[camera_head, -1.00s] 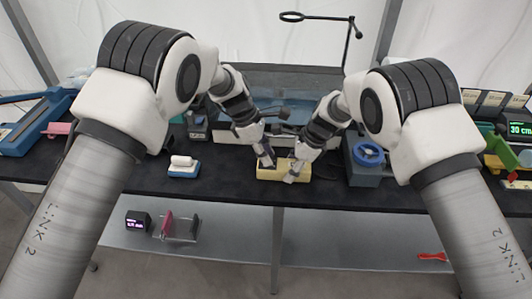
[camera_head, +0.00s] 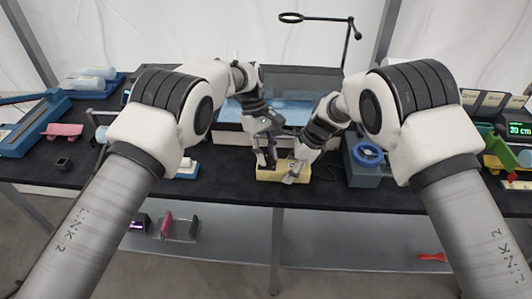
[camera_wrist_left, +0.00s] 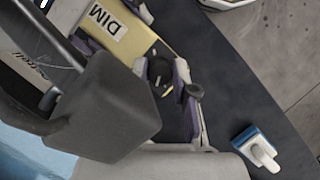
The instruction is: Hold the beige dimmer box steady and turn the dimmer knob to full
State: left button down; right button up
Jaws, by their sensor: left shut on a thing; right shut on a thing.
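The beige dimmer box (camera_head: 268,175) lies near the front edge of the black table in the head view. In the left wrist view the box (camera_wrist_left: 122,42) shows a white label reading "DIM". The dark round dimmer knob (camera_wrist_left: 160,75) sits at the end of the box there. My left gripper (camera_head: 270,163) reaches down from above and is shut on the knob; its fingers (camera_wrist_left: 165,82) lie at either side of it. My right gripper (camera_head: 294,174) is shut on the right part of the box. The grippers hide much of the box top in the head view.
A blue-and-white block (camera_wrist_left: 259,146) is on the table left of the box in the head view, partly behind my left arm. A grey unit with a blue wheel (camera_head: 369,154) stands to the right. A dark-framed bluish panel (camera_head: 300,110) stands behind.

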pick_arm(q)
jog(key=shift+m, duration=0.4)
jog(key=c, duration=0.9)
grip_release()
jog(key=v, duration=0.7)
jog(key=shift+w+r, duration=0.15)
jog(key=shift+r, duration=0.05)
